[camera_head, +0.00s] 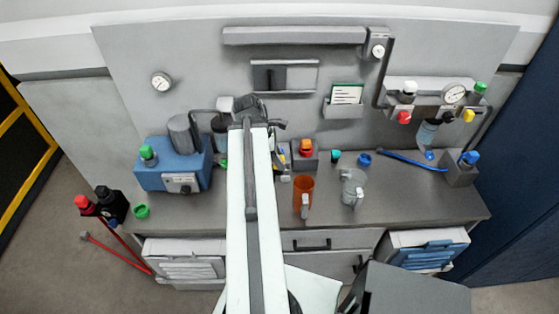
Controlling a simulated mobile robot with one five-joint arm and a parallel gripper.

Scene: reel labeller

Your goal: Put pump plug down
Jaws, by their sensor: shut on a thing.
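My white arm reaches up the middle of the view, and my gripper (250,106) is at its far end, over the back of the bench near the wall panel. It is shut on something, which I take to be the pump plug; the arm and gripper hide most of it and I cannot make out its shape. To the left, on the bench, stands the blue pump unit (160,180) with a grey cylinder (181,132) behind it.
Right of my arm stand an orange jug (302,194), a clear jug (352,187) and a red-topped grey block (305,154). A blue hose (405,160) lies further right. The front right of the bench (430,202) is clear.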

